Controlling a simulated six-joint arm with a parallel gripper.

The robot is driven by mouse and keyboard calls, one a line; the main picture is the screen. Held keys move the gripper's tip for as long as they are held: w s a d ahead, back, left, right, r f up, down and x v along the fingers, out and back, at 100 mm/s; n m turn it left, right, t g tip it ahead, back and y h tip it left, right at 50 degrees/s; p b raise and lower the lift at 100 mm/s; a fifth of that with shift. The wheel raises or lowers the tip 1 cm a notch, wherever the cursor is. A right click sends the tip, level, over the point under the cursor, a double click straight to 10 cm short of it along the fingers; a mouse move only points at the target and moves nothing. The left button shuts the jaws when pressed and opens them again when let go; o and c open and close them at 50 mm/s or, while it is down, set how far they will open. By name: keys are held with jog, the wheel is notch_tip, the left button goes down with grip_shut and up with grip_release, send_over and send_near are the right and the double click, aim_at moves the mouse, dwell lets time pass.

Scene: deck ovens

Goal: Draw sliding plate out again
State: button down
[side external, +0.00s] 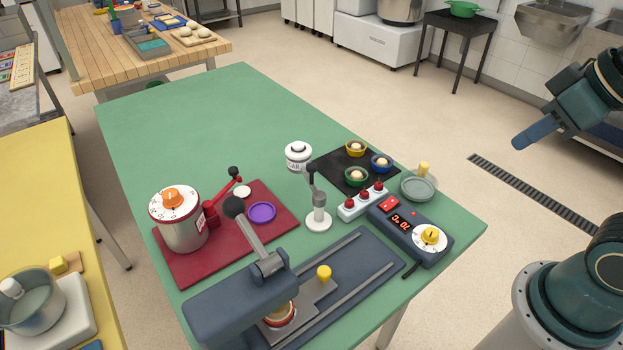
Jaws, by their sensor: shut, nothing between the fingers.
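The sliding plate (302,293) is a grey plate with an upright yellow knob (323,273). It lies between two metal rails on the dark blue base (372,251) of a press. Its front part is under the press head (240,302), where a round red-rimmed piece (281,315) is partly hidden. The press lever (250,228) leans up to the left and ends in a dark ball. My gripper (519,142) is shut and empty, up at the right over the floor, well apart from the plate and its knob.
A control box (404,228) with red digits and a dial stands right of the rails, beside a white switch strip (362,203). A white-based lever stand (319,219) is behind the rails. A red board (180,270) carries a dial pot. The green table's back left is clear.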

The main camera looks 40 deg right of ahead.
jog(key=c, duration=1.3)
grip_release()
jog(key=shift+w+a, duration=0.1)
jog(key=shift+w, duration=0.05)
jog(key=shift+o, duration=0.5)
jog(key=shift+w+a+r, duration=0.1)
jog(key=shift+w+a, duration=0.05)
jog(key=shift+w, duration=0.1)
jog(key=m+g, duration=0.6)
jog(key=m, duration=0.3)
send_over(324, 271)
notch_tip(324, 271, down, 11)
notch_tip(324, 271, down, 14)
